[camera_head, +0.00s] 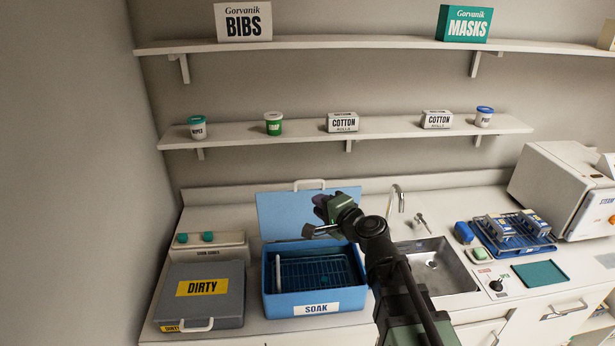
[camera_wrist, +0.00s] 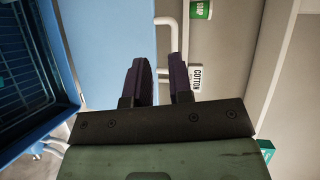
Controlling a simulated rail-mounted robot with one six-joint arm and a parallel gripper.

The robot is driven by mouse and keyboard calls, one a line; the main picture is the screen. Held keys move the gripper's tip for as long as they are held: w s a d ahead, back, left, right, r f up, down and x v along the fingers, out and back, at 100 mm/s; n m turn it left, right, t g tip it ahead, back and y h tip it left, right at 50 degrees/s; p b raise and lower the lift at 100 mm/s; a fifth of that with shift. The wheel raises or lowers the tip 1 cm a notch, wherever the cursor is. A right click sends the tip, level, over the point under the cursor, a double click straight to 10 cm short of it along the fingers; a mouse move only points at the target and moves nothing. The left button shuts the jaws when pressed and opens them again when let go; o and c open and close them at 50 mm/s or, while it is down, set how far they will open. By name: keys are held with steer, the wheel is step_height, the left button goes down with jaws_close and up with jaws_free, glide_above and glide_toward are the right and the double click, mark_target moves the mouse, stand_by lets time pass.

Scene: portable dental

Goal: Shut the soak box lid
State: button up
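The blue soak box (camera_head: 315,304) stands on the counter, its front labelled SOAK, with a wire rack (camera_head: 318,271) inside. Its pale blue lid (camera_head: 283,214) is raised at the back, upright or leaning back, with a white handle (camera_head: 309,182) on its top edge. My gripper (camera_head: 322,203) is in front of the lid's right part, above the box. In the wrist view, my gripper (camera_wrist: 158,75) has its two dark fingers apart, with the lid (camera_wrist: 115,40) to the left and the handle (camera_wrist: 174,42) behind the fingertips. Whether the fingers touch the handle cannot be told.
A grey DIRTY box (camera_head: 203,302) stands left of the soak box. A sink (camera_head: 440,272) with a tap (camera_head: 398,197) is to the right, beyond my arm. A shelf (camera_head: 300,131) with tubs and cotton boxes runs above the lid.

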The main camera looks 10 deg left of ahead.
mark_target(309, 182)
steer(key=w+a+m, duration=0.1)
steer(key=w, duration=0.2)
steer(key=w+a+t, duration=0.1)
steer(key=w+a, duration=0.1)
steer(key=w, duration=0.2)
steer(key=w+a+m+t+h+b, duration=0.1)
steer(key=w, duration=0.2)
steer(key=shift+w+a+m, duration=0.15)
steer(key=shift+a+m, duration=0.15)
jaws_close()
